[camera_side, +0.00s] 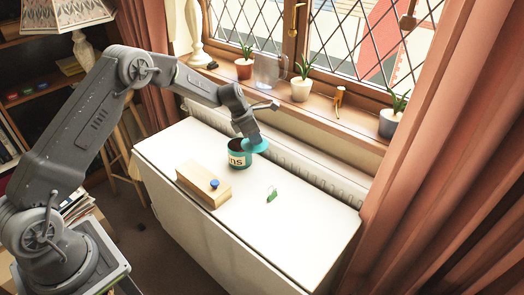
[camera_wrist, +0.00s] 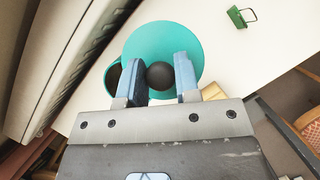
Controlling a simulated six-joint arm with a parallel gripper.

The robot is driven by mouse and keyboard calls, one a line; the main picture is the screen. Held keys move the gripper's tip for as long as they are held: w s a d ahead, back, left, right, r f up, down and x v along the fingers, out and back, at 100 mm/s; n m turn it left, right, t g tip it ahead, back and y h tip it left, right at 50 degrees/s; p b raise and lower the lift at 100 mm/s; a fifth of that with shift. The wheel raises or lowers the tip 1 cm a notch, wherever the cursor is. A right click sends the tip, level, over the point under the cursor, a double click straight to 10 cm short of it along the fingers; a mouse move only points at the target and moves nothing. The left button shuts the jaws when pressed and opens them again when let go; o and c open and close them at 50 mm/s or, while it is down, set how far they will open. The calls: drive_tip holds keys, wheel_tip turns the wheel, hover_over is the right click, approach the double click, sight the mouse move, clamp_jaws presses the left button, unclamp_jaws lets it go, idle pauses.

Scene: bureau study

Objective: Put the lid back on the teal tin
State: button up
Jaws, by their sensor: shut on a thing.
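The teal tin (camera_side: 240,159) stands upright on the white surface, with pale lettering on its side and a dark open mouth. My gripper (camera_wrist: 160,77) is shut on the dark round knob of the teal lid (camera_wrist: 150,42). In the side view the lid (camera_side: 256,146) is tilted, just above and to the right of the tin's mouth. I cannot tell if it touches the rim. In the wrist view a dark part of the tin's mouth (camera_wrist: 113,76) shows past the lid's left edge; the lid hides the rest.
A small green item with a wire loop (camera_side: 271,195) lies to the right. A radiator (camera_side: 300,165) and a sill with potted plants stand behind. The right part of the white top (camera_side: 310,220) is clear.

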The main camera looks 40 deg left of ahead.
drive_tip(key=a+r+n+y, duration=0.1)
drive_tip(key=a+r+n, duration=0.25)
drive_tip(key=a, duration=0.45)
wheel_tip(320, 180, down, 6)
drive_tip(key=shift+t, duration=0.3)
drive_tip(key=shift+w+d+f+n, duration=0.1)
drive_tip(key=shift+f+n, duration=0.15)
drive_tip(key=shift+f, duration=0.05)
idle(1.6)
drive_tip(key=o, duration=1.5)
drive_tip(key=shift+c, duration=0.2)
wheel_tip(320, 180, up, 7)
idle(0.7)
